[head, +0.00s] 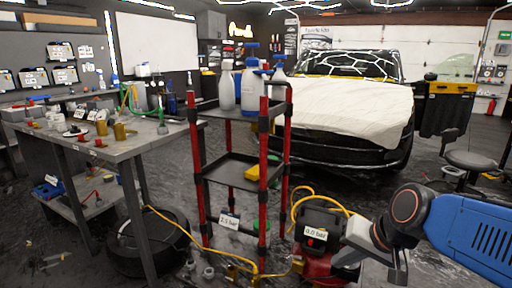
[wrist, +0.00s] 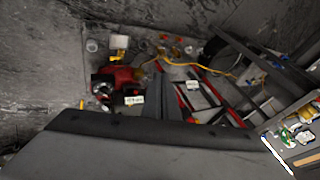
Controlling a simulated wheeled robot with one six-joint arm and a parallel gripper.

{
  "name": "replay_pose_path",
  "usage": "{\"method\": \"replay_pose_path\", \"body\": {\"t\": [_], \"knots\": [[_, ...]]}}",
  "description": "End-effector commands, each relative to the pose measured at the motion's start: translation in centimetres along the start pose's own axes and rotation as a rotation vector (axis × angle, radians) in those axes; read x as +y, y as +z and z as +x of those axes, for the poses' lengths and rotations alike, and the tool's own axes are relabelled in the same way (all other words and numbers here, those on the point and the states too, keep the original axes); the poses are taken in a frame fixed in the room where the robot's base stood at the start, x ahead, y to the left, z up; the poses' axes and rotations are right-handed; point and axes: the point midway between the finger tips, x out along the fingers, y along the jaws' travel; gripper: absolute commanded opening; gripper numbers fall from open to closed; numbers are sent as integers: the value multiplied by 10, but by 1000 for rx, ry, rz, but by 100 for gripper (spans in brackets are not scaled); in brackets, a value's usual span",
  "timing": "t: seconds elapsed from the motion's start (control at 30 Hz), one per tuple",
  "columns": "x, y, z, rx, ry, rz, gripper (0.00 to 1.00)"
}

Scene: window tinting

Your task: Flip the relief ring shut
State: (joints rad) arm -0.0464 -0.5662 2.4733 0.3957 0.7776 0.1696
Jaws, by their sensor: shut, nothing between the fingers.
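A red and black compressor (head: 318,268) with a sign reading "8.0 bar" (head: 316,234) stands on the floor at the lower middle of the head view, partly behind my arm. The red compressor also shows in the wrist view (wrist: 122,78), left of centre, with a small white sign on it. I cannot make out the relief ring in either view. My gripper (wrist: 158,80) is shut and empty in the wrist view. It appears above the floor, to the right of the compressor in that picture, with clear space beneath it.
A red-posted cart (head: 240,160) with spray bottles stands left of the compressor, bearing a "2.5 bar" sign. A yellow hose (head: 185,232) crosses the floor. A workbench (head: 130,145) is at left, a covered car (head: 345,110) behind, and a stool (head: 472,160) at right.

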Motion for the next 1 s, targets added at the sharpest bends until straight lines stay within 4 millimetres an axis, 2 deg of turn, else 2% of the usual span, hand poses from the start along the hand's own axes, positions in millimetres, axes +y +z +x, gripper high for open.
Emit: {"method": "replay_pose_path", "body": {"t": [0.1, 0.3, 0.43, 0.6, 0.77, 0.87, 1.0], "knots": [[34, 23, -21, 6, 95, -153, 0], [81, 48, -45, -1, 240, -335, 0], [97, 56, -53, -7, 291, -391, 0], [102, 57, -56, -9, 309, -409, 0], [101, 49, -50, -10, 313, -424, 0], [98, 32, -40, -6, 322, -456, 0], [95, -1, -19, 2, 339, -526, 0]]}}
